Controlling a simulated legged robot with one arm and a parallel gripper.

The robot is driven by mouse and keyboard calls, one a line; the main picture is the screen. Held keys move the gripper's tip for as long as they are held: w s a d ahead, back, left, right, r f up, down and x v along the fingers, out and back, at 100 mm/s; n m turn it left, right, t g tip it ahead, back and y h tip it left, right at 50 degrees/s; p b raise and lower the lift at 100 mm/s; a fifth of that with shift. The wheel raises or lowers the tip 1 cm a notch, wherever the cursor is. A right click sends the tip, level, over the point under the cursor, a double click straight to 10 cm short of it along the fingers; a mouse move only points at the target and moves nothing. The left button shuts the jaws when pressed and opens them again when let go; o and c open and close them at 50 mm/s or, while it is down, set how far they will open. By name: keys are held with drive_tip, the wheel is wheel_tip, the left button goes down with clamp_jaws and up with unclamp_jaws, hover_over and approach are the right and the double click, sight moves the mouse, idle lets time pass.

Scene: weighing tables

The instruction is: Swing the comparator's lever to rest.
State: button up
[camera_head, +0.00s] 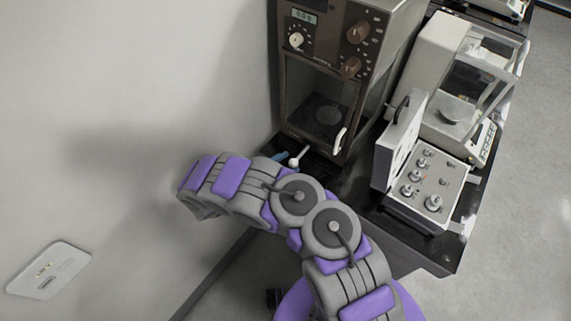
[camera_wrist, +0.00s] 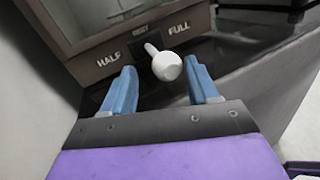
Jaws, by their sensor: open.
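The comparator (camera_head: 372,75) is a tall brown cabinet with a glazed front and knobs on its upper panel. Its lever (camera_head: 294,162) has a white ball knob and a short pale stem at the lower front. In the wrist view the lever knob (camera_wrist: 167,66) sits below the labels HALF, REST and FULL. The stem rises under REST, with the knob slightly towards FULL; its exact setting is unclear. My gripper (camera_wrist: 160,68) is open, blue fingers either side of the knob, with visible gaps. In the head view one blue finger (camera_head: 280,157) shows left of the knob.
A white box with an upright panel and several knobs (camera_head: 430,188) stands right of the comparator. A glass-sided balance (camera_head: 470,90) is behind it. The dark table (camera_head: 432,255) ends at the front; a pale wall (camera_head: 130,90) is close on the left.

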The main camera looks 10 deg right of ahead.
drive_tip(key=p+v, duration=0.2)
drive_tip(key=v, duration=1)
drive_tip(key=shift+f, duration=0.15)
